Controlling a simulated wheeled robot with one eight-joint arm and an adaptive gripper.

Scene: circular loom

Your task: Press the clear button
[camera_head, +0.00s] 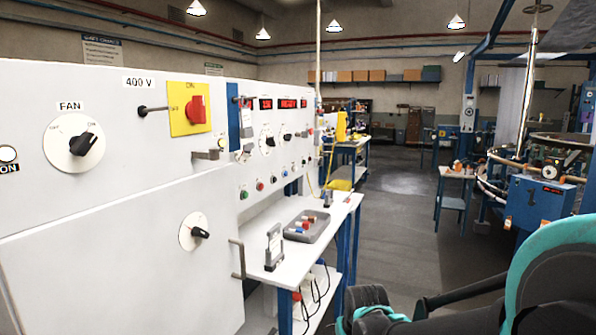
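A white control panel (120,210) fills the left side. Its farther section carries a row of small round buttons: a green button (244,194), a red button (260,186) and a blue button (284,172), with more beyond. Their labels are too small to read, so I cannot tell which is the clear button. A pale round button (8,154) at the left edge has a partly cut-off label ending in "ON". Parts of my dark and teal arm show at the lower right, apart from the panel. My gripper's fingertips are not visible.
The panel has a fan knob (83,144), a red switch on a yellow plate (196,110) and protruding handles. A white bench (290,262) with a grey tray (325,231) stands beside it. Open floor (395,240) lies right of the bench; a loom (540,196) stands farther right.

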